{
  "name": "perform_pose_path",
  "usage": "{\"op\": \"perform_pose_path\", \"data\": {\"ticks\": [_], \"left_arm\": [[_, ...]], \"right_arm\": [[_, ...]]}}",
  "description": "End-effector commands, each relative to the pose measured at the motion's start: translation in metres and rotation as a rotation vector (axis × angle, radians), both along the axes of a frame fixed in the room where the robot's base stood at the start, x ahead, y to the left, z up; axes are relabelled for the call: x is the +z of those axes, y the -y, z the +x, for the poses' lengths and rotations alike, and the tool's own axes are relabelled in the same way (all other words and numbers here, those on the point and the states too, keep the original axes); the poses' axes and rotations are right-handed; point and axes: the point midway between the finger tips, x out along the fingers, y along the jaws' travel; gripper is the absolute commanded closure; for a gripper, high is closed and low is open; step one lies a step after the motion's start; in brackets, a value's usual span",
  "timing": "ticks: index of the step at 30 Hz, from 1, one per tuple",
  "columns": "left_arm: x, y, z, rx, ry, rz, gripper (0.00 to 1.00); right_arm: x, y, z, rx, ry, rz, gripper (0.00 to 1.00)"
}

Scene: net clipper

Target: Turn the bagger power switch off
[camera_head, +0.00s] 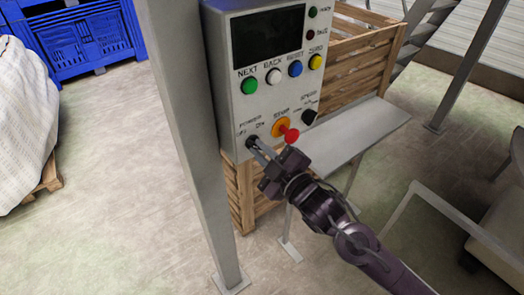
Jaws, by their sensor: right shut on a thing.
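The bagger control panel (240,105) is a light grey box with a dark screen and coloured buttons. The black power switch knob (251,142) is at its lower left, under the label POWER. My right gripper (257,147) comes from the lower right, with its fingertips at the power switch, shut on it. The fingers partly hide the knob, and I cannot read its exact position. My left gripper is not in view.
A red and yellow stop button (285,130) sits just right of my fingers, and a black speed knob (309,117) is further right. A grey post (190,130) stands left of the panel. A grey shelf (350,135) and wooden crate (362,62) are to the right.

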Motion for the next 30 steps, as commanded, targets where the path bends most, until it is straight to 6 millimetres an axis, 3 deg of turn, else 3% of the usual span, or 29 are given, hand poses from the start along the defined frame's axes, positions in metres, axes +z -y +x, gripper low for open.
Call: {"op": "perform_pose_path", "data": {"ticks": [4, 5, 9, 20, 30], "left_arm": [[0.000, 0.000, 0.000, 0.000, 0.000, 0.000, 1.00], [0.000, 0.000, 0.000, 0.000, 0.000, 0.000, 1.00], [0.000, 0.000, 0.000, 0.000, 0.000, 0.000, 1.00], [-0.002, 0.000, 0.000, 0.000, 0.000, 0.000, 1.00], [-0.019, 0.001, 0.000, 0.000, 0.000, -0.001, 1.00]], "right_arm": [[0.000, 0.000, 0.000, 0.001, 0.001, -0.002, 1.00], [0.000, 0.000, 0.000, 0.001, 0.001, -0.002, 0.87], [0.000, 0.000, 0.000, 0.000, 0.001, -0.001, 0.69], [-0.002, 0.003, -0.004, 0.000, -0.001, -0.001, 0.68], [-0.004, 0.035, -0.048, 0.001, -0.002, -0.004, 0.68]]}}
